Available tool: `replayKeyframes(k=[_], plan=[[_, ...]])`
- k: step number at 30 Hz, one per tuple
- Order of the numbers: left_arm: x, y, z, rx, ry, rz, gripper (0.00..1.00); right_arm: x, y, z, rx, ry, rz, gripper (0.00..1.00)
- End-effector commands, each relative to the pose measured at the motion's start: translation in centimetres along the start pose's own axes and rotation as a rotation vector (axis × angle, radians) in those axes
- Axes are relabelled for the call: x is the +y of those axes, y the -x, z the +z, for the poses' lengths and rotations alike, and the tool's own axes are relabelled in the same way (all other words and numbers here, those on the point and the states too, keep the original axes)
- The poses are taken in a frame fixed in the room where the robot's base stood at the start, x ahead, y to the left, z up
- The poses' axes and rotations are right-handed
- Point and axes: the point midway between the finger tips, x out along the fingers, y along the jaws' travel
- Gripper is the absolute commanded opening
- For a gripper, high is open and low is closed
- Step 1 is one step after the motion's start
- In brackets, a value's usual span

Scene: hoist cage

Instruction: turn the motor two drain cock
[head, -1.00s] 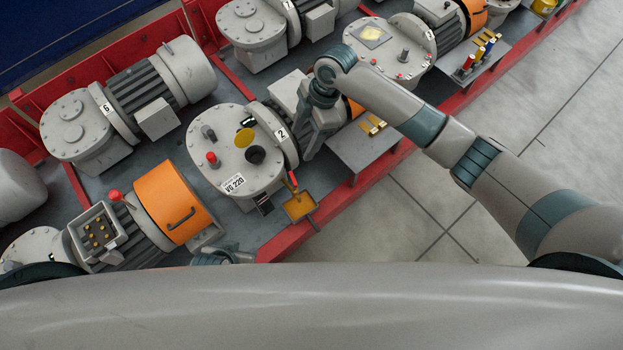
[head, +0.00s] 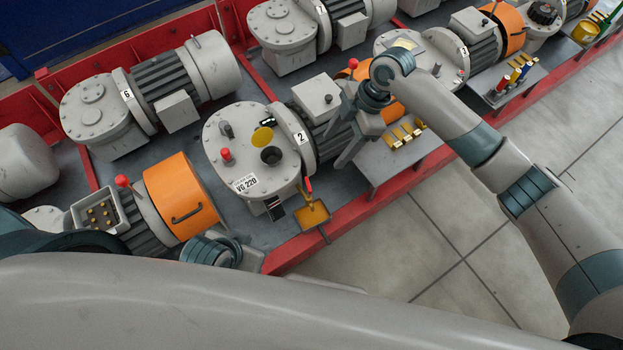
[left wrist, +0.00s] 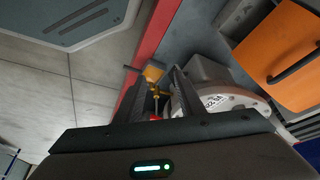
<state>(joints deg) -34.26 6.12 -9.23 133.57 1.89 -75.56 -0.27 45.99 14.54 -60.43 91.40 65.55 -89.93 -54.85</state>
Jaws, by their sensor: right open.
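Motor two (head: 300,137) carries a "2" plate, and its grey gearbox end has a "VG 220" label. Its drain cock, with a red lever (head: 308,186), sits low on the front edge above a yellow drip tray (head: 312,214). In the left wrist view a red part (left wrist: 155,117) and the yellow tray (left wrist: 153,73) show between the fingers of my left gripper (left wrist: 157,80), which is open; I see no contact. In the head view only my left wrist shows, at the bottom. My right gripper (head: 346,155) is open and empty beside motor two, right of the cock.
A grey shelf with brass pieces (head: 404,136) juts out right of motor two. A motor with an orange cover (head: 180,197) and a red knob stands left of it. A red frame rail (head: 375,205) runs along the front. The tiled floor (head: 470,225) beyond is clear.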

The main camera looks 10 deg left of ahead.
Motion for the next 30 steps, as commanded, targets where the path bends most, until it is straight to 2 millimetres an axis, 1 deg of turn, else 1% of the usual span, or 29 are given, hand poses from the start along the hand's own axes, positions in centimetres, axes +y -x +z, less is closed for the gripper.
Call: replayKeyframes(k=[5, 8, 15, 24, 30], plan=[[0.1, -0.1, -0.1, 0.008, 0.0, 0.003, 0.35, 0.0, -1.4, 0.0, 0.0, -0.001, -0.001, 0.59], [0.2, -0.2, -0.2, 0.015, 0.0, 0.005, 0.35, -0.1, -2.6, 0.0, 0.001, -0.001, -0.003, 0.59], [0.6, -0.5, -0.3, 0.035, 0.0, 0.016, 0.35, -0.1, -6.8, 0.0, 0.001, -0.002, -0.003, 0.59], [1.5, -0.5, -1.3, 0.091, -0.001, 0.037, 0.35, -0.1, -12.2, 0.0, 0.0, -0.002, -0.003, 0.59], [1.8, -0.6, -1.9, 0.124, -0.001, 0.045, 0.35, -0.1, -15.2, 0.0, 0.0, -0.002, -0.001, 0.59]])
